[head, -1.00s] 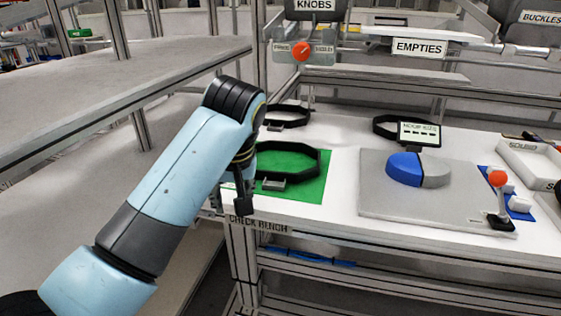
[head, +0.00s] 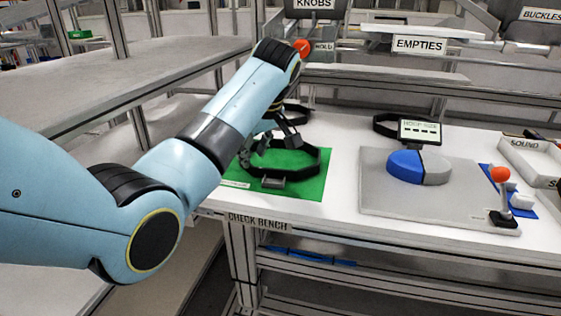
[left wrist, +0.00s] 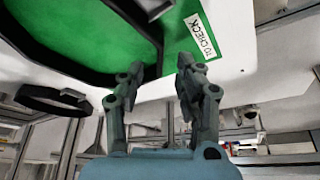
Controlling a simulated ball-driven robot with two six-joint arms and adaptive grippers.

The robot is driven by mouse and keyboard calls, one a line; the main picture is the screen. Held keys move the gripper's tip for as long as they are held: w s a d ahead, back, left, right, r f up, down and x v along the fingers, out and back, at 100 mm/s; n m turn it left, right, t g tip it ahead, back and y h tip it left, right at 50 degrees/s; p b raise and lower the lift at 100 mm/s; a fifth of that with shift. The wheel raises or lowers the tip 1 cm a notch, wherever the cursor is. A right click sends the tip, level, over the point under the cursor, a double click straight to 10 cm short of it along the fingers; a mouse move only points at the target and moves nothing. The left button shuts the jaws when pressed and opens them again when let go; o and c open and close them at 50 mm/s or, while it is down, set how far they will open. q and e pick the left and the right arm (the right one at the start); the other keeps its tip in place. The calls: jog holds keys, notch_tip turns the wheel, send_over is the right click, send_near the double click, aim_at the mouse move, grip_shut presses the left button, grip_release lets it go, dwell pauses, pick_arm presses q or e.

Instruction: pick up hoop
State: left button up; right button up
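A black angular hoop (head: 318,160) lies on the green mat (head: 312,190) at the left end of the white bench. It also shows large in the left wrist view (left wrist: 155,38), over the mat's green (left wrist: 180,38). My left gripper (head: 270,144) is at the hoop's far left side in the head view. In the left wrist view my left gripper (left wrist: 163,65) is open, with its fingers apart and a corner of the hoop's rim showing between the tips. I cannot tell whether they touch it. My right gripper is not in view.
A second black hoop (head: 300,113) lies behind the mat, partly hidden by my arm. Another (head: 384,124) is by a small display (head: 420,131). A grey board (head: 380,202) carries a blue and grey dome (head: 405,166) and a red-knobbed lever (head: 501,176).

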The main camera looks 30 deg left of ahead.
pick_arm(q)
jog(key=x, duration=0.3)
jog(key=shift+a+f, duration=0.15)
jog(key=shift+f, duration=0.1)
jog(key=shift+c, duration=0.3)
grip_shut()
